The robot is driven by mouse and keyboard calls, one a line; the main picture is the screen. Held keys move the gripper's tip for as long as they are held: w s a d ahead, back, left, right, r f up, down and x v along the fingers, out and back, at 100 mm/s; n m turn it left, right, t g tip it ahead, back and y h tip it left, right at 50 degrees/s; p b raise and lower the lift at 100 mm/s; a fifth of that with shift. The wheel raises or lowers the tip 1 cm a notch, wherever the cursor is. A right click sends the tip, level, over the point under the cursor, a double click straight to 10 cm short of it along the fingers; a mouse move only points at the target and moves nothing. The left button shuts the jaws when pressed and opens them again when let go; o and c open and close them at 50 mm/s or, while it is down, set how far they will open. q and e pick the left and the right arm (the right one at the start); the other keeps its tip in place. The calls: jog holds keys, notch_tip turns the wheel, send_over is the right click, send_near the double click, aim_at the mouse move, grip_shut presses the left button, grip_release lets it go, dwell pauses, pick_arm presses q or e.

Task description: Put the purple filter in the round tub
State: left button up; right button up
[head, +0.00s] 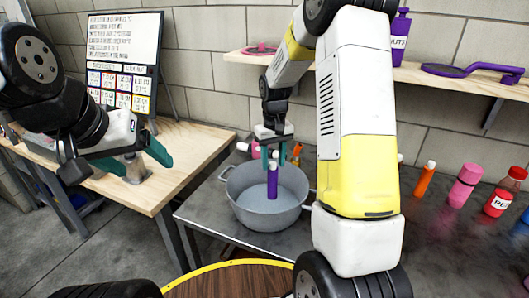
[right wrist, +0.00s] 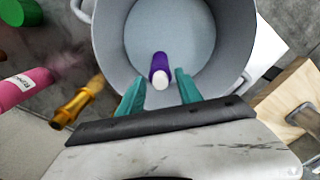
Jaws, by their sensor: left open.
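The purple filter (head: 272,184), with a white cap, is upright inside the grey round tub (head: 240,207); I cannot tell whether its base touches the tub floor. My right gripper (head: 274,160) is over the tub, pointing down, with its teal fingers around the level of the white cap. In the right wrist view, the fingers (right wrist: 158,88) are apart, and the filter (right wrist: 159,64) shows beyond and between them with a gap on both sides. The tub (right wrist: 112,45) fills the upper middle there. My left gripper (head: 146,167) is open and empty over the wooden table.
The tub stands on a dark metal table (head: 215,215). An orange bottle (head: 424,182), a pink bottle (head: 465,186) and a red bottle (head: 501,196) stand to the right. A wall shelf (head: 440,80) holds purple items. A wooden table (head: 185,150) with a board (head: 122,60) is at left.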

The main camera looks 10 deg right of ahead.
jog(key=shift+r, duration=0.1)
notch_tip(320, 180, up, 12)
jog(key=s+r+t+y, duration=0.1)
jog(key=s+r+t, duration=0.2)
jog(key=s+r, duration=0.65)
jog(key=s+a+f+m+t+y, duration=0.1)
jog(key=s+a+t, duration=0.1)
jog(key=s, duration=1.3)
jog(key=shift+f+m+t, duration=0.15)
jog(key=shift+m+t, duration=0.15)
jog(key=shift+t, duration=0.3)
jog(key=shift+a, duration=0.1)
